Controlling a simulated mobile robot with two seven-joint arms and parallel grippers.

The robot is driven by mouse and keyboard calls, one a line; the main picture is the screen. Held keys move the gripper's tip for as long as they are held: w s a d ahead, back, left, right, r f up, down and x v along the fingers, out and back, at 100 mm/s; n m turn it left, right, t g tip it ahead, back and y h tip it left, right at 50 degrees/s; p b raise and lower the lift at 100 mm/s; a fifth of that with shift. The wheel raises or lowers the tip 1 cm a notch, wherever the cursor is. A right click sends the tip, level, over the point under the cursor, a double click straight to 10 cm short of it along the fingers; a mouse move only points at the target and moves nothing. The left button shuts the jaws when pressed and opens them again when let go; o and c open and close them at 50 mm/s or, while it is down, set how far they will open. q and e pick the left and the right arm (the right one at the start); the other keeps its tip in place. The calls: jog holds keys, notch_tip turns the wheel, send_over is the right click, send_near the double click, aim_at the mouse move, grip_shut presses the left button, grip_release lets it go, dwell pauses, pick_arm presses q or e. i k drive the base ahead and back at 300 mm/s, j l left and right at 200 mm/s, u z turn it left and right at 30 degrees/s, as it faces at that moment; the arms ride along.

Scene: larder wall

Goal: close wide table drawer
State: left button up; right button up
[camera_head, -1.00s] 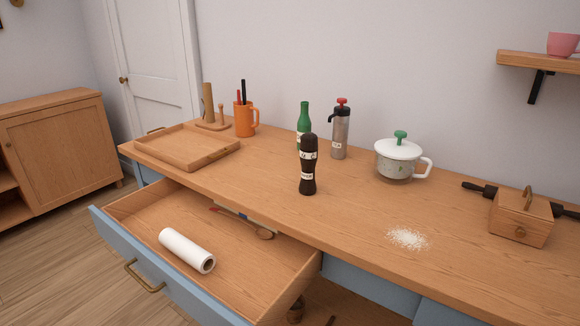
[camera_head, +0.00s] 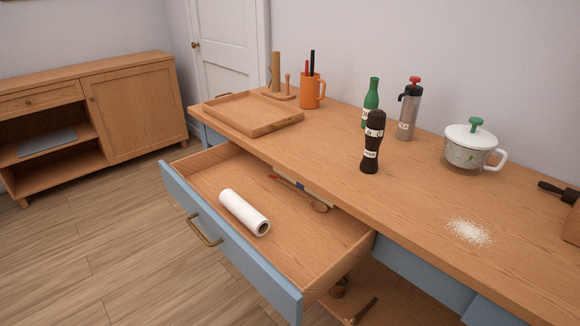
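The wide table drawer (camera_head: 232,250) stands pulled out from the wooden table (camera_head: 330,150). It has a blue front with a brass bow handle (camera_head: 206,231). A white paper roll (camera_head: 244,212) lies inside, with a wooden spoon (camera_head: 312,202) farther back, close to the table edge. A flat item (camera_head: 318,191) beside the spoon is partly hidden by the tabletop. Neither of my grippers is in view.
On the table stand a wooden tray (camera_head: 253,128), an orange mug (camera_head: 311,93), a green bottle (camera_head: 371,100), a dark mill (camera_head: 373,143), a steel dispenser (camera_head: 408,112) and a lidded pot (camera_head: 470,152). White powder (camera_head: 469,232) lies near the front. Floor (camera_head: 110,230) before the drawer is clear.

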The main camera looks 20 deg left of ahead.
aim_at(304, 251)
jog(key=u, duration=1.25)
jog(key=i+l+z, duration=0.2)
jog(key=i, duration=0.2)
